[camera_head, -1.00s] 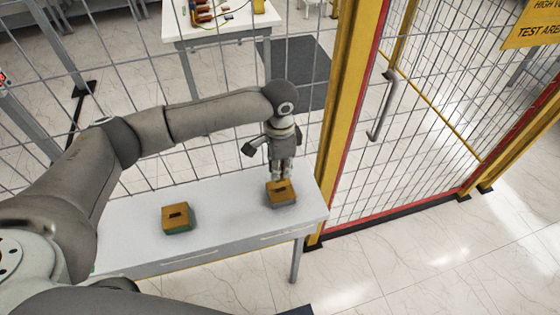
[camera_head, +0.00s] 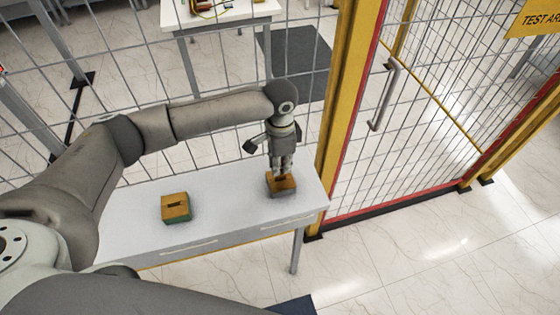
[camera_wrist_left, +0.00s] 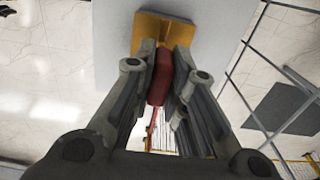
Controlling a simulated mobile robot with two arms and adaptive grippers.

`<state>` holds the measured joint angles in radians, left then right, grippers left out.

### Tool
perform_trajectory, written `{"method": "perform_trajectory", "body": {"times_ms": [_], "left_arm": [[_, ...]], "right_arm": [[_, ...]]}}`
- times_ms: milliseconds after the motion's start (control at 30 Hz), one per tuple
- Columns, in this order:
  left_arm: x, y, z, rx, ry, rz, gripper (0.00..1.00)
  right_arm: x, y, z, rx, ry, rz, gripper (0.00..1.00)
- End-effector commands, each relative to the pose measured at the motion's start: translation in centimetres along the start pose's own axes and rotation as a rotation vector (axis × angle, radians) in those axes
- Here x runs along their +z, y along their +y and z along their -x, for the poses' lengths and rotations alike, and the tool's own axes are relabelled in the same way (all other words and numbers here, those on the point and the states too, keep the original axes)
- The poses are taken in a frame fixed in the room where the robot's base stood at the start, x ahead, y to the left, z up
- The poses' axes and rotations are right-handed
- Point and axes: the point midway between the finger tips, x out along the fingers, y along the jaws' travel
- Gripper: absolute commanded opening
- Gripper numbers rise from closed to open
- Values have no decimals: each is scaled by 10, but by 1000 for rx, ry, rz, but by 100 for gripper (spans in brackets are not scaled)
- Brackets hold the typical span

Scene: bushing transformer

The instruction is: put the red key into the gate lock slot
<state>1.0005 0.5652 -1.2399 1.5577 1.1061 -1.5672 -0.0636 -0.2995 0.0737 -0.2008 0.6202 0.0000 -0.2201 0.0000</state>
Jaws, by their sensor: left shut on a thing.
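My left gripper (camera_head: 281,174) points down at the yellow-topped lock box (camera_head: 284,188) at the right end of the table, near the gate. In the left wrist view, the left gripper (camera_wrist_left: 161,76) is shut on the red key (camera_wrist_left: 159,80), a rounded red piece between the fingers. The yellow top of the box (camera_wrist_left: 178,30) lies just beyond the fingertips. The fingers and key cover most of its slot, so I cannot tell whether the key's tip is in it. My right gripper is not in view.
A second yellow-topped box (camera_head: 176,208) with a green base and dark slot sits left on the white table (camera_head: 225,215). A wire mesh fence stands behind the table. A yellow post (camera_head: 340,110) and the gate handle (camera_head: 384,95) are to the right.

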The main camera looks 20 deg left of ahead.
Motion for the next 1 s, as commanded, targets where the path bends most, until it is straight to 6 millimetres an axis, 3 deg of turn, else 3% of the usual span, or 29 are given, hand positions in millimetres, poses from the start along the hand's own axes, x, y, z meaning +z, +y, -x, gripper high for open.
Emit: {"method": "perform_trajectory", "body": {"times_ms": [1000], "left_arm": [[0, 0, -20, 0, 1, 0, 0]], "right_arm": [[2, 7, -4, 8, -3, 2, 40]]}}
